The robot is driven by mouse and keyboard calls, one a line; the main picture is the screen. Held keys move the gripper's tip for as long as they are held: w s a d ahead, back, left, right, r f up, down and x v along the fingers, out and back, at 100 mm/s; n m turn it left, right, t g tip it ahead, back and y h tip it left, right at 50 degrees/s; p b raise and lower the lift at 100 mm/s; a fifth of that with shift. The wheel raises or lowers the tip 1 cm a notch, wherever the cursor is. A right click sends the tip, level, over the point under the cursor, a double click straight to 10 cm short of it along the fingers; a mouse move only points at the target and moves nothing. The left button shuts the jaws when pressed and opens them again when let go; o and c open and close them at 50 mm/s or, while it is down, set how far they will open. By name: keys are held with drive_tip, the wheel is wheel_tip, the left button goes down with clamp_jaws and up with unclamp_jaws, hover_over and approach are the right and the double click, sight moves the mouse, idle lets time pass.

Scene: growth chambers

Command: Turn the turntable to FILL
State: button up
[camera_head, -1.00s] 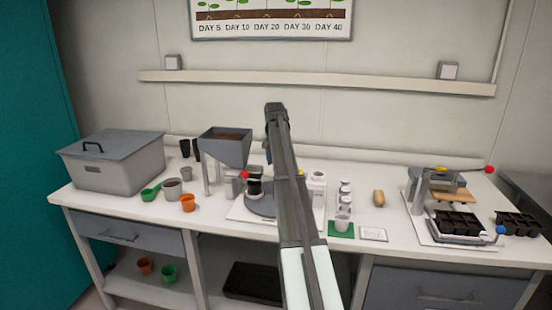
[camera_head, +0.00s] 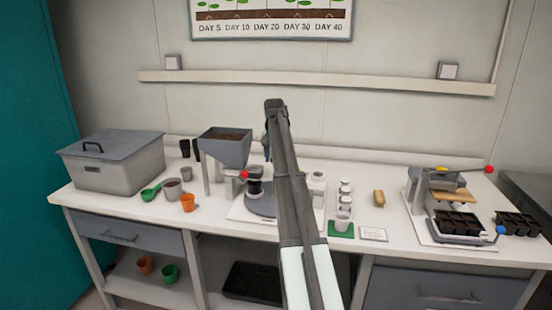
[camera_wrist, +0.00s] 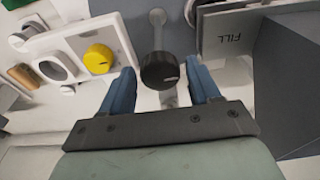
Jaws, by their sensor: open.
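The turntable (camera_head: 258,204) is a grey disc on a white base left of my arm in the head view, partly hidden by the arm. In the wrist view, a round black knob (camera_wrist: 160,70) with a white mark sits on a grey bar, between the blue fingers of my gripper (camera_wrist: 163,80). The fingers are open, one on each side of the knob; contact is not clear. A grey plate with the word FILL (camera_wrist: 229,39), upside down, is right of the gripper. In the head view my arm mostly hides the gripper.
A soil hopper (camera_head: 226,148) stands left of the turntable, with a red ball handle (camera_head: 245,174) near the pot. A yellow knob (camera_wrist: 98,58) on a white panel lies left of the fingers in the wrist view.

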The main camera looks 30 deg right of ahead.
drive_tip(key=shift+r, duration=2.85)
drive_tip(key=shift+c, duration=0.3)
